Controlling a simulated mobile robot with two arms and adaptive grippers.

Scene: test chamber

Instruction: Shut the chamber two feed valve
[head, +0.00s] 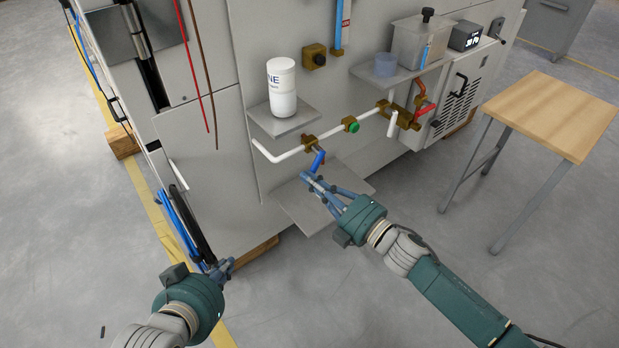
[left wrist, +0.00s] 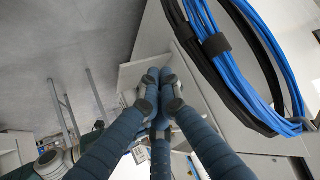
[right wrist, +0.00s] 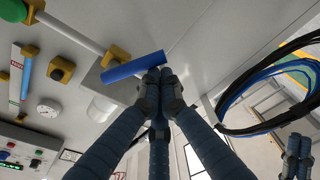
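A valve with a blue lever handle (head: 318,160) sits on the white pipe (head: 291,154) low on the cabinet front; the handle points down and slightly left. In the right wrist view the blue handle (right wrist: 132,67) lies just past my fingertips. My right gripper (head: 306,178) has its fingers together at the handle's free end; I cannot tell whether they touch it. The fingers also look closed in the right wrist view (right wrist: 165,76). My left gripper (head: 228,266) is shut and empty near the cabinet's lower left. I see no readable chamber label on the valves.
Further right on the pipe are a green knob (head: 351,124), a white handle (head: 392,124) and a red handle (head: 424,111). A white bottle (head: 282,92) stands on a small shelf above. Cable loops (head: 184,222) hang beside my left gripper. A wooden-topped table (head: 555,108) stands right.

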